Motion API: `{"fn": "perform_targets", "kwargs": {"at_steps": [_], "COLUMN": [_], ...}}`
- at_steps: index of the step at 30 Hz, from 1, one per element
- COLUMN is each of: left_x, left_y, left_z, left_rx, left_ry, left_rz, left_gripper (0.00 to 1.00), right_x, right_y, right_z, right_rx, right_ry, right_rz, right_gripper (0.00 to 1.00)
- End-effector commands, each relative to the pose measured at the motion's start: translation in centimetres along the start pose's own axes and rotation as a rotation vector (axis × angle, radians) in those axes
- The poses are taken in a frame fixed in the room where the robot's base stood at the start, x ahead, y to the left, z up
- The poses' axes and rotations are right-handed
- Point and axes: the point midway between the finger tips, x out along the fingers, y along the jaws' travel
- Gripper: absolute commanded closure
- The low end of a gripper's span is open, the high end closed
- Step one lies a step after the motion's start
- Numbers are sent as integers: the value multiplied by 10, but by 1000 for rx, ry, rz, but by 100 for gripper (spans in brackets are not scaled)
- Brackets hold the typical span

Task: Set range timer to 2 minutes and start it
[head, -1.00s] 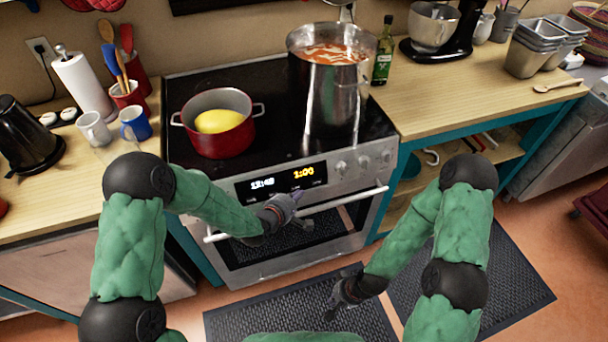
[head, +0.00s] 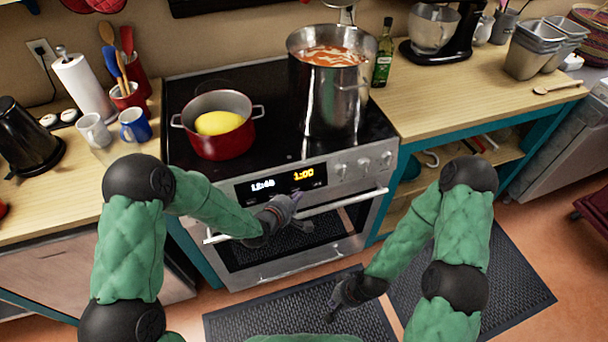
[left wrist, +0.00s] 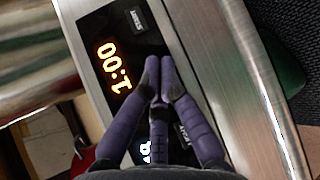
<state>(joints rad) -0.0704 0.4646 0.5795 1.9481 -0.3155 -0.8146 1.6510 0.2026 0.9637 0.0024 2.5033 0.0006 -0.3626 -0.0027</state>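The range (head: 285,262) has a black control panel with a timer display (head: 303,174) reading 1:00 in orange; it also shows in the left wrist view (left wrist: 114,68). A white clock readout (head: 262,185) is left of it. In the left wrist view a button (left wrist: 136,20) that looks labelled START is beyond the timer digits. Another button (left wrist: 183,134) is partly hidden by a finger. My left gripper (left wrist: 160,64) is shut and empty, its tips over the panel's edge; contact is unclear. My right gripper (head: 332,312) hangs low over the mat, its fingers too small to read.
A red pot (head: 220,143) with a yellow item and a tall steel pot (head: 335,105) of soup stand on the cooktop. Knobs (head: 364,163) are right of the panel. The oven handle (head: 345,203) sticks out below. Dark mats (head: 300,308) cover the floor.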

Motion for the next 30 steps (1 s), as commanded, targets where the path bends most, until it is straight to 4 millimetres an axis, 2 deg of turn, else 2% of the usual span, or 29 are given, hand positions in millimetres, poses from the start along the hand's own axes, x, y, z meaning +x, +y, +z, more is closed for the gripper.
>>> {"fn": "perform_targets", "kwargs": {"at_steps": [30], "left_x": [6], "left_y": [3], "left_z": [-6], "left_rx": [0], "left_ry": [0], "left_rz": [0], "left_gripper": [100], "right_x": [4], "right_y": [2], "right_z": [0], "right_rx": [0], "right_ry": [0], "right_rz": [0], "right_gripper": [100]}}
